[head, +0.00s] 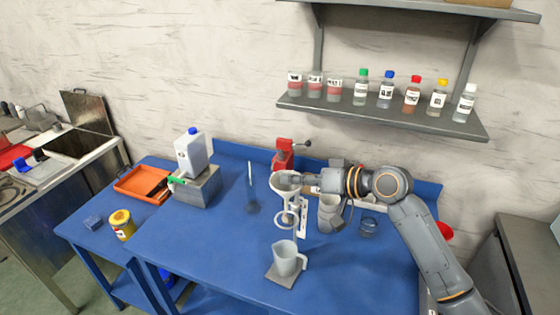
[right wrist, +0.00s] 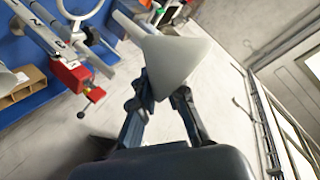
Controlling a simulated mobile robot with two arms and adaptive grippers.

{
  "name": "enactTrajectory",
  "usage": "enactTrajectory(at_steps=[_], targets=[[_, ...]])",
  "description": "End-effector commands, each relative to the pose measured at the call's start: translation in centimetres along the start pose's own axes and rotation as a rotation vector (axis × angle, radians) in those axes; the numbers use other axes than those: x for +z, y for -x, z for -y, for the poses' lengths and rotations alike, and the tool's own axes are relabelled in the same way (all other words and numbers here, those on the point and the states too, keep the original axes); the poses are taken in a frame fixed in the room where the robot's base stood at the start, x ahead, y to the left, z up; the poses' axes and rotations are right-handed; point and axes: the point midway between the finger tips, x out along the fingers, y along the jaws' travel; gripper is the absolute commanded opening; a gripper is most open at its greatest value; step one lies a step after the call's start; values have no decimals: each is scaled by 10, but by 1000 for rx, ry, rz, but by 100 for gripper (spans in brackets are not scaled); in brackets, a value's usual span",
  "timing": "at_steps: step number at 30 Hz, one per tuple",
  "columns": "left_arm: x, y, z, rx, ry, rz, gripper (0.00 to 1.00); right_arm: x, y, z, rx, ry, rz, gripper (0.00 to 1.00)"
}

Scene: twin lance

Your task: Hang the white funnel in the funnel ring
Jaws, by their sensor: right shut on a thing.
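The white funnel (head: 281,186) is held up above the blue table, wide end up, near the middle of the head view. My right gripper (head: 300,180) is shut on it. In the right wrist view the funnel (right wrist: 178,62) sits at the fingertips of my right gripper (right wrist: 165,95), its stem pointing up and left. The funnel ring (head: 287,220) is a pale ring on a stand, just below the funnel in the head view. The funnel is outside the ring. Part of the ring (right wrist: 85,12) shows at the top of the right wrist view. My left gripper is out of view.
A pitcher (head: 287,259) stands on a grey plate (head: 285,276) below the ring. A red clamp-like device (head: 283,155) is behind the funnel. Pale cups (head: 328,212) stand to the right, near my arm. A shelf (head: 385,121) with several bottles hangs above.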

Motion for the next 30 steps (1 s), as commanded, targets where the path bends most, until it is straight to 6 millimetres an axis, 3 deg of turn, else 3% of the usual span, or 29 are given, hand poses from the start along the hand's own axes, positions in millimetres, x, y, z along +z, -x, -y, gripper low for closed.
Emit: enactTrajectory(at_steps=[3, 8, 14, 30], targets=[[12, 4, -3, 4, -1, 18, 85, -11, 3, 0, -14, 2, 9, 0], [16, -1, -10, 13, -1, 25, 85, -8, 2, -2, -19, 2, 10, 0], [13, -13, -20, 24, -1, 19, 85, 3, -3, -10, -18, 1, 9, 0], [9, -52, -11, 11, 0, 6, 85, 43, -22, -39, -18, 1, 8, 0]])
